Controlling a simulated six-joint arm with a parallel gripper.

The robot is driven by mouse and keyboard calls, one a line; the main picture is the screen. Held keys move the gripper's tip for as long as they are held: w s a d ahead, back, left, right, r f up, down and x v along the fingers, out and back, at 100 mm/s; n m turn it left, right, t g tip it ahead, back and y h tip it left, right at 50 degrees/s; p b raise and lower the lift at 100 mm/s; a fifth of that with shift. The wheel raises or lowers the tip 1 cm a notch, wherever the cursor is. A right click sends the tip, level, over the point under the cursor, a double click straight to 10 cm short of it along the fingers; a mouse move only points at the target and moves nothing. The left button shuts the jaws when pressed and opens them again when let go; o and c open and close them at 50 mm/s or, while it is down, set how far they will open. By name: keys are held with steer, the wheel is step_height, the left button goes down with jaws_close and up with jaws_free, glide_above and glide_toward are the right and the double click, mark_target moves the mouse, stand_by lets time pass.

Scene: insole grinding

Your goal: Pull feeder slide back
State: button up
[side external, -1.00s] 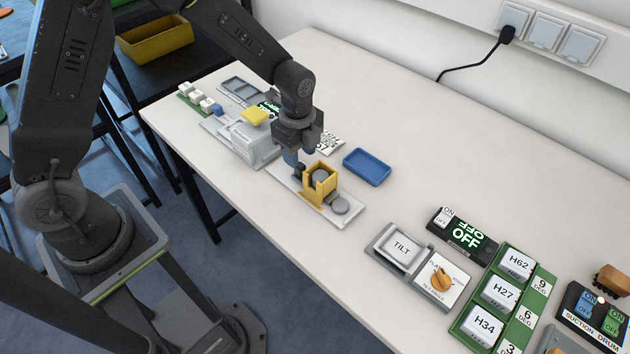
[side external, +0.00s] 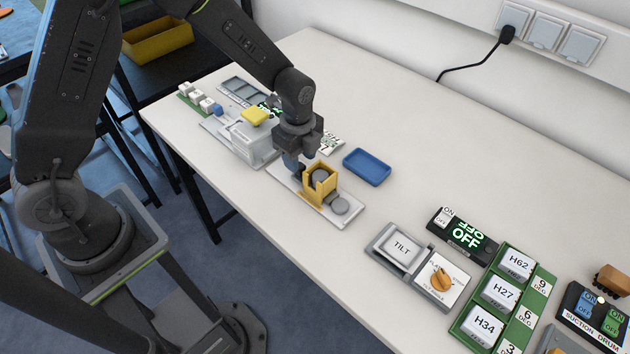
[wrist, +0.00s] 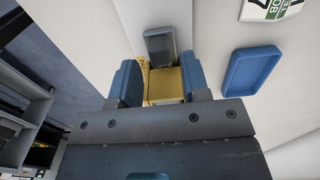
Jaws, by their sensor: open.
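The feeder is a light grey base plate (side external: 343,217) with a yellow upright housing (side external: 320,184) on it. A grey round disc shows in the top of the housing, and another grey disc (side external: 340,206) lies on the plate in front of it. My gripper (side external: 297,166) is low over the rear end of the plate, just behind the housing. In the wrist view its two blue fingertips (wrist: 158,85) stand apart, with part of the yellow housing (wrist: 166,84) and a dark grey block (wrist: 160,45) showing between and beyond them. Contact cannot be told. The slide's handle is hidden by my gripper.
A blue tray (side external: 367,166) lies right of the feeder. A grey box with a yellow pad (side external: 256,116) stands close behind my gripper. The TILT switch unit (side external: 402,249) and green H-button panel (side external: 505,293) are nearer the front right.

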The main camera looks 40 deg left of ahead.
mark_target(282, 164)
steer(key=shift+f, duration=2.05)
steer(key=shift+r, duration=0.1)
stand_by(0.4)
steer(key=c, duration=0.4)
steer(key=shift+o, duration=0.2)
steer(key=shift+a, duration=3.05)
steer(key=o, duration=0.3)
steer(key=shift+o, duration=0.3)
step_height(282, 164, up, 7)
